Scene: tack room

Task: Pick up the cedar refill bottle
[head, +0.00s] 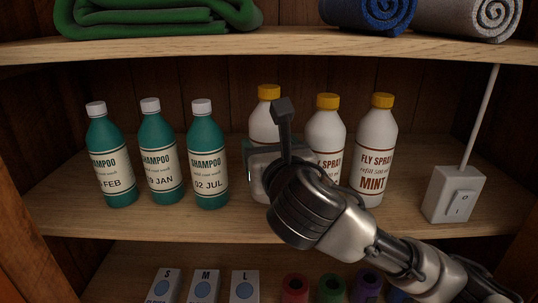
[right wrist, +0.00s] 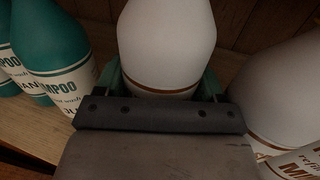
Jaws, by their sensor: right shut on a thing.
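Three white bottles with yellow caps stand in a row on the middle shelf. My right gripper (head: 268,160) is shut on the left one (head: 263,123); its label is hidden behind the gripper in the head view. In the right wrist view this white bottle (right wrist: 167,45) sits between the fingers. I cannot tell whether it still touches the shelf. The middle bottle (head: 326,128) shows part of a "FLY SPRAY" label, its scent word hidden by my arm. The right bottle (head: 376,135) reads "FLY SPRAY" and "MINT". No cedar label is readable. My left gripper is out of view.
Three green shampoo bottles (head: 156,150) stand to the left on the middle shelf (head: 80,212). A white switch box (head: 453,194) with a cable stands at the right. The upper shelf (head: 280,43) runs above the caps. Boxes (head: 203,286) and coloured rolls (head: 331,288) sit below.

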